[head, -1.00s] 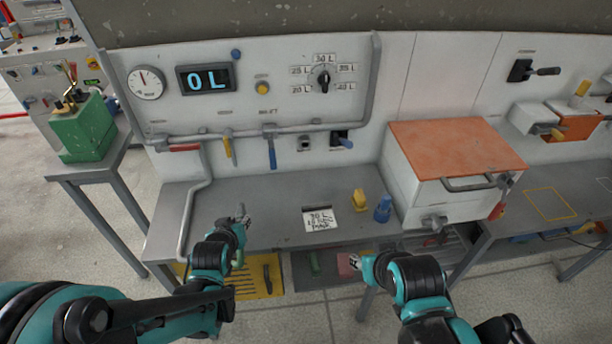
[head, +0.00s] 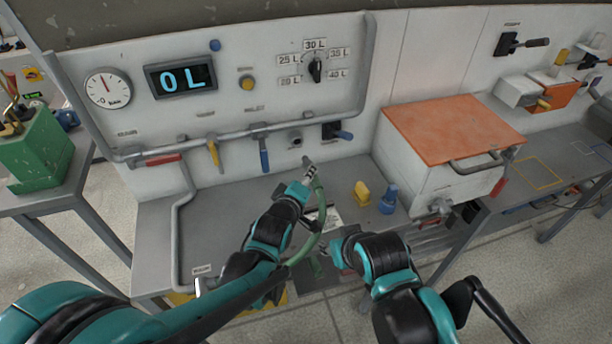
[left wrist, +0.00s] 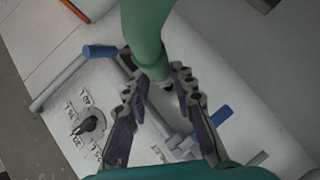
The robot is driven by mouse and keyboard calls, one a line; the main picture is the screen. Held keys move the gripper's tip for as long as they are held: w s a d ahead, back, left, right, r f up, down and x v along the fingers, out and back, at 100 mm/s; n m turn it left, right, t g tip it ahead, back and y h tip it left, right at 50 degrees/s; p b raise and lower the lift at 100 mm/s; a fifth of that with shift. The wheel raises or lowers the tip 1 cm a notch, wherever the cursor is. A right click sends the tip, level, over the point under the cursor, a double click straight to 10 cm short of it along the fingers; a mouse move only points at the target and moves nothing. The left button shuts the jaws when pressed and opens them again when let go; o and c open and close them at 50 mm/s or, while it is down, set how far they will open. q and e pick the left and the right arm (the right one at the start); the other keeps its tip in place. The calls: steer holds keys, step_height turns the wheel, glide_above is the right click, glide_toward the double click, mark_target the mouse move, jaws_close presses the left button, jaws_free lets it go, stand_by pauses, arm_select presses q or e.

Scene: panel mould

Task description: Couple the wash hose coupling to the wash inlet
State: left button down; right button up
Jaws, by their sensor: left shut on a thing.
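My left gripper (head: 309,172) is shut on the green wash hose (head: 320,205) near its grey coupling end (head: 307,160). In the left wrist view the hose (left wrist: 146,35) runs down between the two fingers (left wrist: 165,90); the coupling is mostly hidden there. In the head view the hose hangs in a curve beside my left forearm. A round grey port (head: 295,141) on the panel, which looks like the wash inlet, is above and apart from the coupling; its label is unreadable. My right gripper (head: 328,254) is low at the table's front edge, its fingers unclear.
A blue-handled valve (head: 263,155) is left of the port and a black valve with blue lever (head: 335,131) right of it. A yellow block (head: 361,193) and blue fitting (head: 388,200) stand on the table, left of the orange-lidded box (head: 450,130).

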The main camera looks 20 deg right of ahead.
arm_select(q)
steer(key=shift+w, duration=0.1)
steer(key=shift+w+a+b, duration=0.15)
steer(key=shift+w+b, duration=0.15)
steer(key=shift+w, duration=2.5)
steer(key=shift+w, duration=1.95)
steer(key=c, duration=1.2)
jaws_free()
steer(key=shift+a, duration=0.1)
glide_toward(303, 160)
steer(key=shift+w+a+r, duration=0.25)
steer(key=shift+w+a, duration=0.05)
steer(key=shift+a, duration=0.2)
steer(key=shift+w+a+r, duration=0.25)
steer(key=shift+w+a, duration=0.05)
steer(key=shift+a, duration=0.2)
